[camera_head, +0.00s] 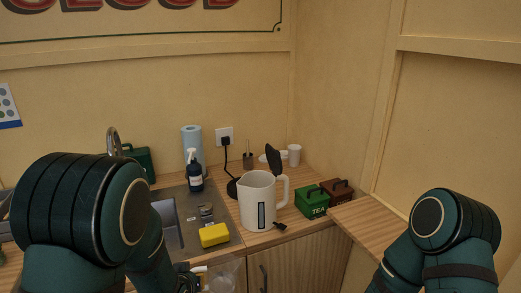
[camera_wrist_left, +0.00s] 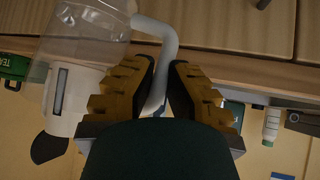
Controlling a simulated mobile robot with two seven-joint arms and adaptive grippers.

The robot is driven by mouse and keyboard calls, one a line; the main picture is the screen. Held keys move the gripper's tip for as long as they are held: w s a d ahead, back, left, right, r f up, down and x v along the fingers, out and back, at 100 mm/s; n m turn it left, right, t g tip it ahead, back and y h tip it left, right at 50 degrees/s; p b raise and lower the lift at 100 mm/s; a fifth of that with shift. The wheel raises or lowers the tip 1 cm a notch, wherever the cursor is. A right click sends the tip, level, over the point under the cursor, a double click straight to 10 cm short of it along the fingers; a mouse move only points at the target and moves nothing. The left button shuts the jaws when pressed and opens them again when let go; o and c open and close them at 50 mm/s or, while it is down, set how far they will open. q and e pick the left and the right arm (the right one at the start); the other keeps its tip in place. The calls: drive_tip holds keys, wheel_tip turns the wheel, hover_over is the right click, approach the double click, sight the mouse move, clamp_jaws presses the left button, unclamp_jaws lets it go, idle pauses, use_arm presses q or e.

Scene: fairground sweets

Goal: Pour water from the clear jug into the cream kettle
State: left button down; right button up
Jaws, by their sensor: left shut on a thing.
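The cream kettle (camera_head: 258,203) stands upright on the wooden counter with its dark lid (camera_head: 273,158) raised. In the left wrist view the kettle (camera_wrist_left: 64,88) appears upside down, partly behind the clear jug (camera_wrist_left: 88,32). The jug has a whitish handle (camera_wrist_left: 164,40), and my left gripper (camera_wrist_left: 163,66) is shut on it. In the head view the jug (camera_head: 224,276) is low in front of the counter edge, below the kettle and partly cut off. My left gripper (camera_head: 188,280) is mostly hidden by my arm there. The water level cannot be told. My right gripper is out of view.
Behind are a spray bottle (camera_head: 194,172), paper roll (camera_head: 191,140) and white cup (camera_head: 294,155).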

use_arm(q)
drive_tip(key=shift+s+d+p, duration=0.15)
drive_tip(key=shift+d+p, duration=0.2)
drive_tip(key=shift+d, duration=0.1)
